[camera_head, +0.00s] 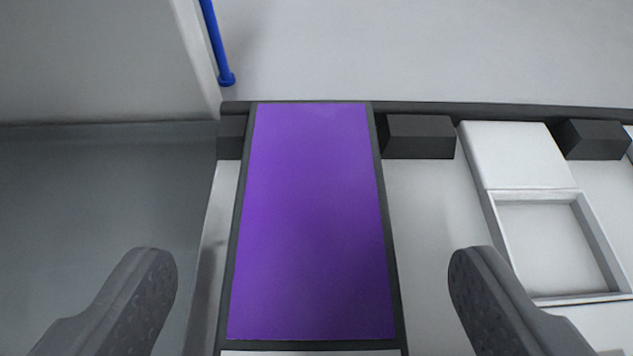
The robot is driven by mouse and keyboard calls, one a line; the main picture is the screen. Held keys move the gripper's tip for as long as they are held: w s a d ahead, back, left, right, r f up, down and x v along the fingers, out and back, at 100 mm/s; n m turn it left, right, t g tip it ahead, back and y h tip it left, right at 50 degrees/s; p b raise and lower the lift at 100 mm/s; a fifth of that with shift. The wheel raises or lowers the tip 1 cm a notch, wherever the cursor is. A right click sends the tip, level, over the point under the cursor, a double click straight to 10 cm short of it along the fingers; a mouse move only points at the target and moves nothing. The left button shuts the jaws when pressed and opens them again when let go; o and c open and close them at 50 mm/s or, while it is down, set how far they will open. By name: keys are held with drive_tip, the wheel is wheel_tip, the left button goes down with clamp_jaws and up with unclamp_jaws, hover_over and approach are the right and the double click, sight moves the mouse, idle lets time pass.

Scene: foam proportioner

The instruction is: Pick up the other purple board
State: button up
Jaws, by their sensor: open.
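A purple board (312,220) lies in the middle of the head camera view, a long flat rectangle with a dark edge along its sides. My gripper (313,275) is open, with one grey finger to the left of the board and the other to its right. Both fingers are apart from the board, and nothing is between them in their grip. The height of the fingers above the board is hard to tell. No second purple board shows in this view.
Dark blocks (418,137) stand along a dark rail (480,107) behind the board. A white piece with a square recess (548,240) lies at right. A grey panel (90,220) is at left. A blue rod (215,45) stands at the back.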

drive_tip(key=shift+x, duration=0.95)
drive_tip(key=shift+s, duration=0.1)
drive_tip(key=c, duration=1.1)
drive_tip(key=shift+o, duration=0.2)
drive_tip(key=shift+r, duration=0.1)
